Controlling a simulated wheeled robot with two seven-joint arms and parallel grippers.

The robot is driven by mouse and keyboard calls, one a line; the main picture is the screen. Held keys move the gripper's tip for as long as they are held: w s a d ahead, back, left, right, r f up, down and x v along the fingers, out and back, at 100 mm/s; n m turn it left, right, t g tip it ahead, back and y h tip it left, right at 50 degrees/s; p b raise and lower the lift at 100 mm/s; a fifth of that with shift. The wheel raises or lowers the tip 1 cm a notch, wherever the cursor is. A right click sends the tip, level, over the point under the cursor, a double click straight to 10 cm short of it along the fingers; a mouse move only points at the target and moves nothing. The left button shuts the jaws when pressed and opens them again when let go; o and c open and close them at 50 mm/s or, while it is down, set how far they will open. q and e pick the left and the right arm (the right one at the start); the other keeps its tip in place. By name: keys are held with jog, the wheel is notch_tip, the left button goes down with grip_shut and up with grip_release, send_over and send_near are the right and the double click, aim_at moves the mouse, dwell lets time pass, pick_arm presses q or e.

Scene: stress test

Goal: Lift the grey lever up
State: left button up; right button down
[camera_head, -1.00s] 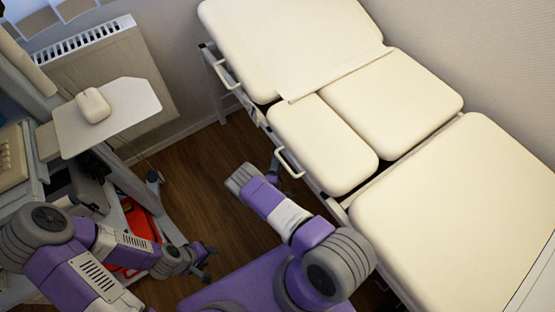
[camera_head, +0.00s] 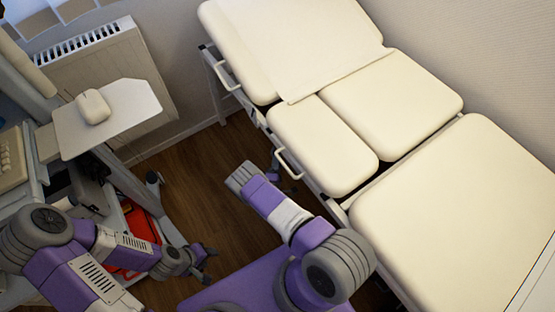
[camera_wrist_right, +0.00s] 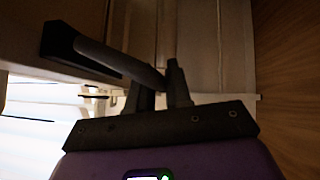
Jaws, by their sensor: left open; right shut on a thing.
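The grey lever (camera_wrist_right: 110,58) shows in the right wrist view as a dark bar on a black mount, slanting down to the right. My right gripper (camera_wrist_right: 163,90) is shut on it, with the bar's lower right end between the fingers. In the head view my right arm reaches to the near side of the cream examination couch (camera_head: 395,105), and its gripper is mostly hidden by my own arm. I cannot make out the lever clearly there. My left gripper (camera_head: 209,263) is open and empty above the floor, well left of the couch.
The couch's side has white handles (camera_head: 289,163) close to my right arm. A cart with a white tray (camera_head: 135,101) and a red part (camera_head: 140,222) stands at the left, by my left arm. Wooden floor (camera_head: 200,185) lies clear between cart and couch.

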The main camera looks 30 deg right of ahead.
jog(key=shift+s+a+r+m+g+y+p, duration=0.1)
jog(key=shift+a+r+m+g+y+p, duration=0.45)
jog(key=shift+r+m+g+y+p, duration=0.65)
jog(key=shift+s+a+r+m+g+y+p, duration=0.15)
jog(key=shift+a+m+y+p, duration=0.6)
jog(key=shift+p, duration=0.9)
jog(key=shift+w+a+r+m+g+y+p, duration=0.1)
jog(key=shift+a+r+m+g+y+p, duration=0.45)
jog(key=shift+m+p, duration=0.75)
jog(key=shift+d+y, duration=0.15)
jog(key=shift+y, duration=0.15)
jog(key=c, duration=1.1)
grip_release()
jog(key=shift+c, duration=0.2)
jog(key=p+v, duration=0.2)
jog(key=v, duration=0.5)
jog(key=shift+s+r, duration=0.15)
jog(key=shift+r, duration=0.05)
